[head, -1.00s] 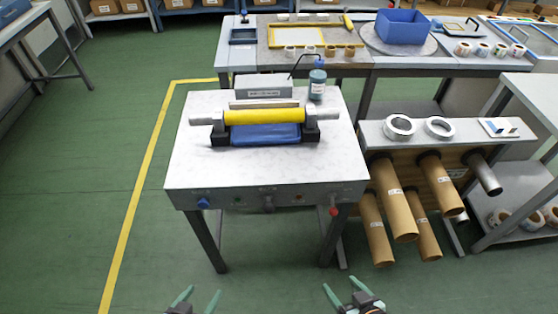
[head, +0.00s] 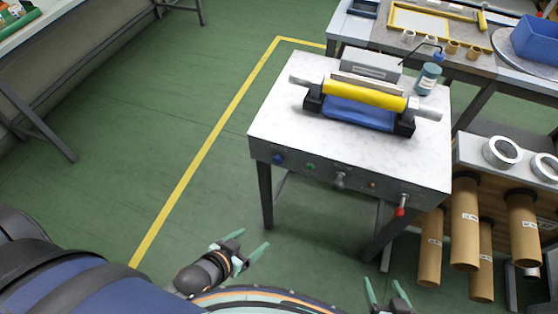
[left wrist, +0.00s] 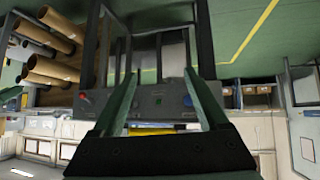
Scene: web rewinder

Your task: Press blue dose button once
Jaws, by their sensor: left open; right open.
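The blue dose button (head: 277,159) is a small blue knob at the left end of the front panel of the grey-white rewinder table (head: 300,130). It also shows in the left wrist view (left wrist: 187,100), beside one finger. My left gripper (head: 255,240) is open and empty, in front of and below the button and apart from it. Its two green fingers also show in the left wrist view (left wrist: 160,72). My right gripper (head: 384,285) is open and empty at the bottom edge of the head view, partly cut off.
A yellow roller (head: 365,94) lies on top. Cardboard tubes (head: 465,222) jut out at right. Floor left of the table is clear.

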